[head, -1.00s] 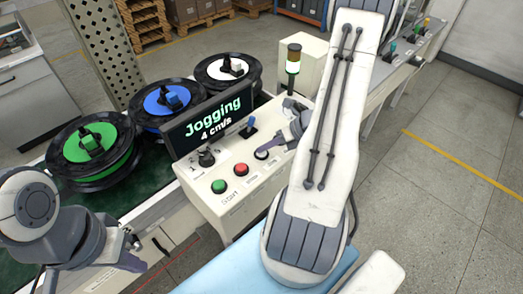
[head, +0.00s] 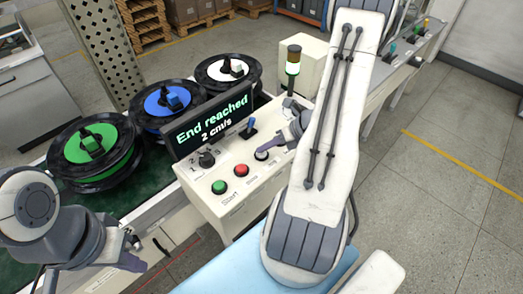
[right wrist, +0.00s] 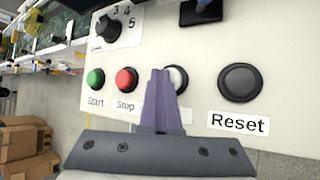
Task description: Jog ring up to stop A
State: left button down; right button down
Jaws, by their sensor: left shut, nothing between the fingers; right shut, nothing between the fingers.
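The control box (head: 228,200) carries a display (head: 212,124) that reads "End reached" and "2 cm/s". Its panel has a dark selector knob (head: 207,159), a green Start button (head: 219,187), a red Stop button (head: 241,170) and a blue-handled lever (head: 250,128). My right gripper (right wrist: 160,80) is shut and empty, its fingertips over a white button (right wrist: 178,78) between Stop and the dark Reset button (right wrist: 239,82). The fingers hide part of that button and its label; contact cannot be told. My left gripper (head: 134,250) is shut and empty beside the box. I cannot make out the ring or stop A.
Three reels, green (head: 95,150), blue (head: 168,102) and white (head: 228,71), stand along the conveyor left of the box. A signal tower (head: 293,62) stands behind it. Grey floor at right is open.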

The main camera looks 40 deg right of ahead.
aim_at(265, 153)
jog(key=shift+r+p, duration=0.5)
jog(key=shift+r, duration=0.2)
notch_tip(265, 153, up, 5)
jog(key=p, duration=0.4)
jog(key=shift+p, duration=0.4)
dwell(0.3)
